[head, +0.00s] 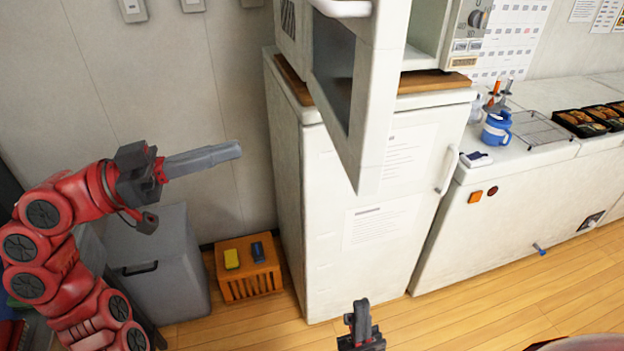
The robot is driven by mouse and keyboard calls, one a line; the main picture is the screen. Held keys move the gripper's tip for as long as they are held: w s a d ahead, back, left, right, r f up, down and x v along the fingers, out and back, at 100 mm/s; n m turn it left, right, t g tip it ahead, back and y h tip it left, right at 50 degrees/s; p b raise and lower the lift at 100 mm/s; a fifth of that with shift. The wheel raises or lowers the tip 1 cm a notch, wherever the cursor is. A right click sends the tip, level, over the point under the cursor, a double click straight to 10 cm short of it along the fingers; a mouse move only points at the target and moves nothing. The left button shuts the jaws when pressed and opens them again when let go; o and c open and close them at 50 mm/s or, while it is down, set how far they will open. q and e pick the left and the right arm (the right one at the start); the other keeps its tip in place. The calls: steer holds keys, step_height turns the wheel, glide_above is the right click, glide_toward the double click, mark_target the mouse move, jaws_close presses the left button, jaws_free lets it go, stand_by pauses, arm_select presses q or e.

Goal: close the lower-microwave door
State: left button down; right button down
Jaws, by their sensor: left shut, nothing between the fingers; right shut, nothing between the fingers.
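The lower-microwave door (369,95) hangs wide open at the top middle of the head view, swung out toward me. Its white handle (343,8) shows at the top edge. The lower microwave (427,27) stands on a wooden board on top of a white fridge; its upper part is cut off. My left gripper (238,150) is shut and empty, to the left of the door and apart from it, pointing right. My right gripper (361,308) is shut and empty, low in front of the fridge and well below the door.
The white fridge (340,240) stands below the microwave. A wooden crate (250,285) and a grey bin (155,260) are on the floor at left. The counter at right holds a blue jug (497,129), a wire rack (540,131) and bento trays (580,123).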

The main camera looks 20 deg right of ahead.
arm_select(q)
steer(key=s+f+m+g+y, duration=0.2)
steer(key=s, duration=0.2)
steer(key=p, duration=0.4)
glide_toward(356, 167)
steer(key=d, duration=0.5)
steer(key=shift+s+d, duration=0.3)
steer(key=shift+s, duration=0.1)
steer(key=shift+d+f, duration=0.1)
steer(key=shift+d, duration=0.55)
